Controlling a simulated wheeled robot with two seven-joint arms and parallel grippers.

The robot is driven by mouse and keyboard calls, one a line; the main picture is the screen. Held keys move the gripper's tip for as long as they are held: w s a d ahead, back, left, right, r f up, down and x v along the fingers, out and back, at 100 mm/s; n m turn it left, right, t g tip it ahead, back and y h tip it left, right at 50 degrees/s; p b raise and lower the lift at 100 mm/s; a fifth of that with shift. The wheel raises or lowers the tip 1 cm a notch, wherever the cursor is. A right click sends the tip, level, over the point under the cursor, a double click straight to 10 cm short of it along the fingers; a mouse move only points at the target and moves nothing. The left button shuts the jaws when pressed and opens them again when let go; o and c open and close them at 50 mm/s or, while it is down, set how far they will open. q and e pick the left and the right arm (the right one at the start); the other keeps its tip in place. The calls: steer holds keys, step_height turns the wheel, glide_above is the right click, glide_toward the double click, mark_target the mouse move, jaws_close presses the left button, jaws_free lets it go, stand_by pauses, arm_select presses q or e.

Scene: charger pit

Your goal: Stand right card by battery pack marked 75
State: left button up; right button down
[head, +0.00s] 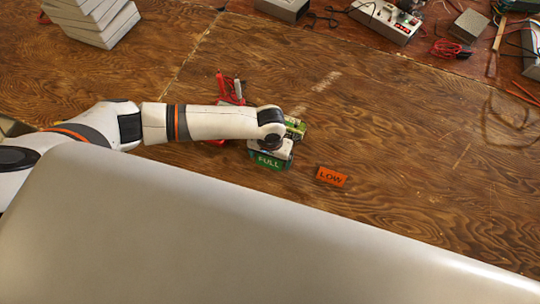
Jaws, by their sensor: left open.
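A green card reading FULL (268,161) stands on the brown wooden table, near the middle of the view. An orange card reading LOW (332,176) is to its right, apart from it, with clear table around it. My left gripper (272,149) points down just behind the FULL card and is open; its fingers are mostly hidden under the wrist. A green and dark block, perhaps a battery pack (296,127), shows partly beside my wrist. I cannot read a number on it. My right gripper is not in view.
Red leads or clips (230,88) lie behind my left forearm, with more red partly hidden under it. A stack of pale boxes (92,18) is at the back left. Instruments (388,18) and red cables (452,50) line the back right. The table right of the LOW card is clear.

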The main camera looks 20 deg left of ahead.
arm_select(q)
step_height(320, 180, up, 12)
steer(key=shift+b, duration=0.35)
stand_by(0.5)
